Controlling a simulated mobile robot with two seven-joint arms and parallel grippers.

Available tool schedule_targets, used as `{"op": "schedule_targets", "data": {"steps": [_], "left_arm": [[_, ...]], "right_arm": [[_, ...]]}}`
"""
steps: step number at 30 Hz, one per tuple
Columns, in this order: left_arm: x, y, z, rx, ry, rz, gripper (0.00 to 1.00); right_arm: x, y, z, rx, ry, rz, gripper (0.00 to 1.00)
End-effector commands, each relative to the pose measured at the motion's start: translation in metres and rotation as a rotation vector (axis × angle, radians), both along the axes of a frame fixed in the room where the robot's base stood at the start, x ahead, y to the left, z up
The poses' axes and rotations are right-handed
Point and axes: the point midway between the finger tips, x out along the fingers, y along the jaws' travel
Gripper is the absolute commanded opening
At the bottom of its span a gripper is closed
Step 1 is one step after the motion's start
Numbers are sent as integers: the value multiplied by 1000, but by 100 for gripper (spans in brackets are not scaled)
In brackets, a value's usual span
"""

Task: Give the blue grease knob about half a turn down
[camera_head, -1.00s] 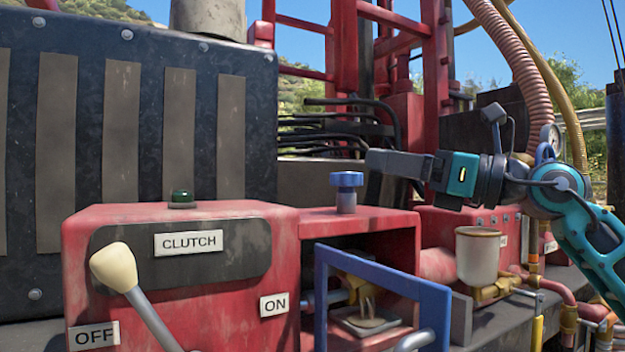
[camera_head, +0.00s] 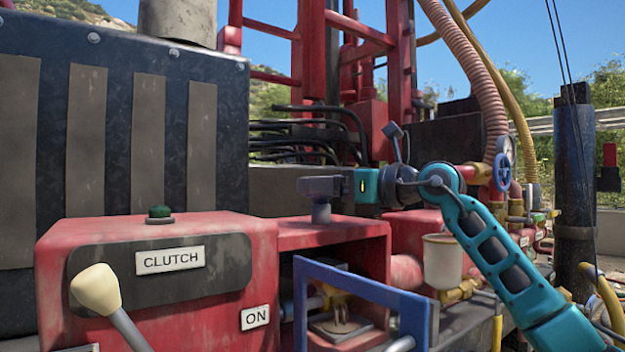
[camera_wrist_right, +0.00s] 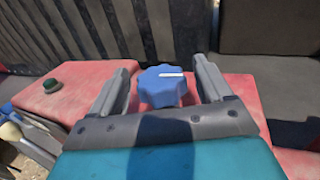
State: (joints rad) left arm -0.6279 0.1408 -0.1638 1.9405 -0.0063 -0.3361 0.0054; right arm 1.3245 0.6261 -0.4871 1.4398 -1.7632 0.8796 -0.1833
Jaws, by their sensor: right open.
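The blue grease knob (camera_wrist_right: 162,86) has a scalloped rim and a white mark line on its top, pointing right in the right wrist view. It stands on the red housing between the two open fingers of my right gripper (camera_wrist_right: 160,88), with a gap on both sides. In the head view my right gripper (camera_head: 318,186) covers the knob's top, and only its stem (camera_head: 321,211) shows below, looking greyish there. My left gripper is not in view.
A red box with a CLUTCH label (camera_head: 170,260), a green button (camera_head: 160,212) and a cream-tipped lever (camera_head: 97,288) stands left of the knob. A blue frame (camera_head: 362,300) is below. A cream cup (camera_head: 442,260) stands to the right. A black ribbed panel (camera_head: 120,120) rises behind.

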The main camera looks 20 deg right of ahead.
Motion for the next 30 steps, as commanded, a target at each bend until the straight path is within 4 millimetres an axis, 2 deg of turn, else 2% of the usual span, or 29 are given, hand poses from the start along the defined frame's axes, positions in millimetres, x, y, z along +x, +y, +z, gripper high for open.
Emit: {"op": "schedule_targets", "data": {"steps": [6,17,30], "left_arm": [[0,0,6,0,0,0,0],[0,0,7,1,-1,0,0],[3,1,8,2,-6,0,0]], "right_arm": [[18,16,1,1,1,1,79],[22,19,0,-1,-1,0,79],[22,18,0,-1,-1,1,37]]}}
